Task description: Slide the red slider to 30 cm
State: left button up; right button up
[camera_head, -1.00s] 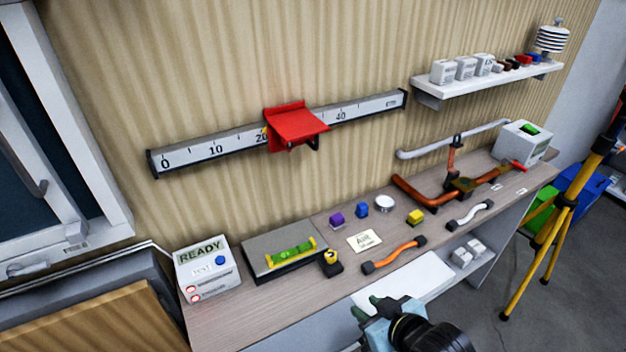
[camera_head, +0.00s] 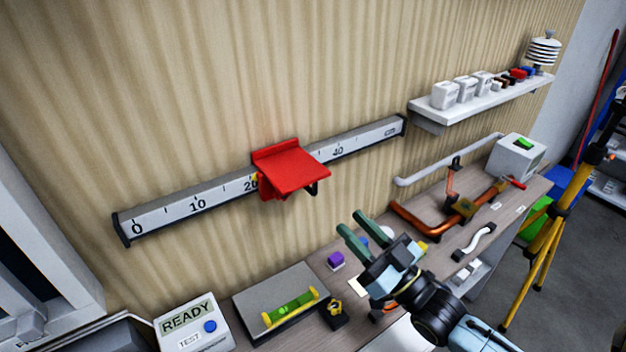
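The red slider (camera_head: 290,170) sits on the white ruler rail (camera_head: 198,202) on the wall. Its small yellow pointer (camera_head: 255,178) is close to the 20 mark, and the slider's body hides the scale between 20 and 40. My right gripper (camera_head: 351,222) is below and to the right of the slider, above the workbench. Its two green fingers are apart and empty, pointing up and left toward the wall. It does not touch the slider. My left gripper is not in view.
The workbench below holds a READY box (camera_head: 193,325), a level on a grey block (camera_head: 290,308), a purple cube (camera_head: 336,260) and copper piping (camera_head: 420,222). A white shelf (camera_head: 480,104) is on the wall at right. The wall around the slider is clear.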

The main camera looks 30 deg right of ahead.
aim_at(315, 190)
jog(key=shift+p+x, duration=1.1)
jog(key=shift+x, duration=4.55)
jog(key=shift+f, duration=0.1)
grip_shut()
